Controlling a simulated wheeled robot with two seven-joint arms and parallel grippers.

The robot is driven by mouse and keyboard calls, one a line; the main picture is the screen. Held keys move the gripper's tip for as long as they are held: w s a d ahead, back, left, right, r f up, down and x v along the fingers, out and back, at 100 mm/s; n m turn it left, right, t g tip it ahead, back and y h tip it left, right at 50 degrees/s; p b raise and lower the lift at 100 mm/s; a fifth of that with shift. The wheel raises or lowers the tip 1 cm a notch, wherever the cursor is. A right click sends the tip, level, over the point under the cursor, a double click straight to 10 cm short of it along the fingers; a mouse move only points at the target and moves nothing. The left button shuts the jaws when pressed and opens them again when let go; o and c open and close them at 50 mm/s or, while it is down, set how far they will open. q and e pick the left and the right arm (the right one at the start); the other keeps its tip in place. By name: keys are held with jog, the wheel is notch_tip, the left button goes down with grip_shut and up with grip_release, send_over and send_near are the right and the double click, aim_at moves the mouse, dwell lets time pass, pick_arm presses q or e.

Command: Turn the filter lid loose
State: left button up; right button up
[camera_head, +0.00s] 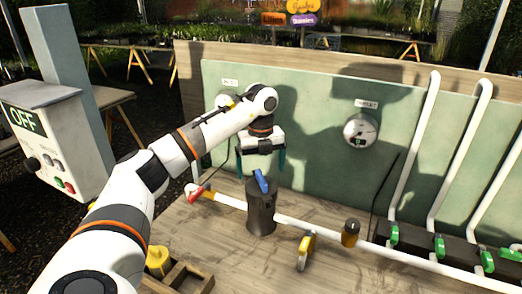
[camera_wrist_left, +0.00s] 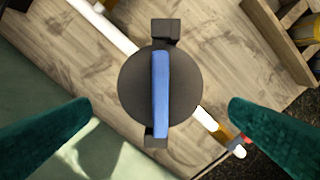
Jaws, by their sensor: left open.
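The filter is a dark upright cylinder (camera_head: 260,214) on the white pipe. Its lid carries a raised blue bar handle (camera_head: 261,181). In the left wrist view the round dark lid (camera_wrist_left: 135,90) is seen from above, with the blue bar (camera_wrist_left: 161,95) across it. My left gripper (camera_head: 262,172) points down above the lid. Its two green fingers (camera_wrist_left: 160,112) are wide apart, one on each side of the lid, with gaps between them and the blue bar. Nothing is between the fingertips in their grip. My right gripper is not in view.
The white pipe (camera_head: 300,226) runs across the wooden bench, with a red-handled valve (camera_head: 200,192) left and a yellow-handled valve (camera_head: 306,249) right. Green valves (camera_head: 440,246) stand at right. A gauge (camera_head: 361,131) is on the green panel. A control box (camera_head: 50,140) reads OFF.

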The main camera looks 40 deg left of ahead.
aim_at(260, 175)
pick_arm(q)
jog(key=shift+f+p, duration=0.45)
jog(key=shift+f, duration=2.25)
jog(key=shift+c, duration=0.6)
jog(key=c, duration=0.7)
jog(key=n+p, duration=0.1)
jog(key=n, duration=0.1)
jog(key=shift+s+r+n+p, duration=0.1)
jog(key=shift+r+n+p, duration=0.05)
jog(key=shift+n+p, duration=0.45)
jog(key=shift+n, duration=0.5)
jog(key=shift+a+f+n, duration=0.15)
jog(key=shift+f+n, duration=0.1)
jog(key=shift+n, duration=0.05)
